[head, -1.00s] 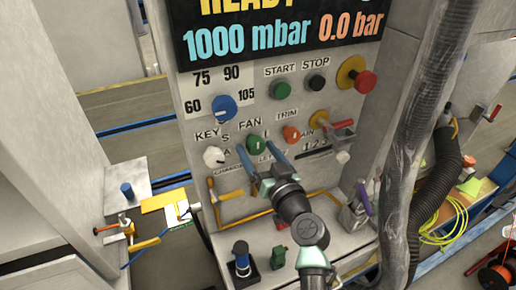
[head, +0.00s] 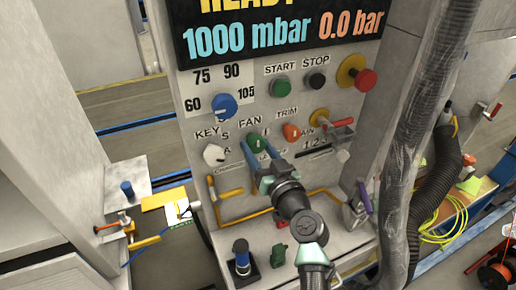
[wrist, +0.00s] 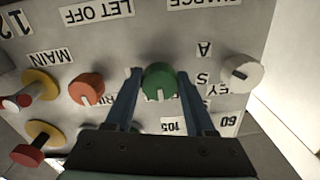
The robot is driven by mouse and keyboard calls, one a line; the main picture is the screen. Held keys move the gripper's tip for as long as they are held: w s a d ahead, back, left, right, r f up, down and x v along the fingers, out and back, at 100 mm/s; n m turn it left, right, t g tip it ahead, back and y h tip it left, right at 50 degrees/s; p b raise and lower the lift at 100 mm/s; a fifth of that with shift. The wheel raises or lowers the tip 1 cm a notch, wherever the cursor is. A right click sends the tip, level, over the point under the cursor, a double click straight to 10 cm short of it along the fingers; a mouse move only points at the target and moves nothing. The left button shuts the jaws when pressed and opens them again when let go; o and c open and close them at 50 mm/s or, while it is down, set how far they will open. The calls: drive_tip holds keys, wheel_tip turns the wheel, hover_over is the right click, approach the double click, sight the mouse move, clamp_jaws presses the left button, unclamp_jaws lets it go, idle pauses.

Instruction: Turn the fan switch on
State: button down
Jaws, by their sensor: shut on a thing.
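The fan switch is a green round knob with a pale mark, under the FAN label on the panel in the head view (head: 255,140). In the wrist view the knob (wrist: 159,80) sits upside down in the picture's middle. My gripper (head: 257,148) has its two blue fingers on either side of the knob, shut on it. In the wrist view my gripper (wrist: 158,76) shows a finger to the left and right of the knob. The exact finger contact is hard to make out.
A white key knob (head: 214,155) is left of the fan switch and an orange trim knob (head: 291,132) is right of it. A blue dial (head: 224,106) and green start button (head: 281,87) are above. A yellow pipe (head: 240,217) runs below.

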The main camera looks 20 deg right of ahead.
drive_tip(key=shift+m, duration=0.3)
drive_tip(key=m+b, duration=0.1)
drive_tip(key=m, duration=0.2)
drive_tip(key=shift+a+m, duration=0.1)
drive_tip(key=shift+m, duration=0.3)
drive_tip(key=m, duration=0.4)
drive_tip(key=shift+r+m, duration=0.1)
drive_tip(key=shift+m, duration=0.2)
drive_tip(key=m+p, duration=0.1)
drive_tip(key=m, duration=0.3)
drive_tip(key=shift+r, duration=0.1)
drive_tip(key=m+p, duration=0.1)
drive_tip(key=m, duration=0.3)
drive_tip(key=shift+m, duration=0.3)
drive_tip(key=shift+c, duration=1.3)
unclamp_jaws()
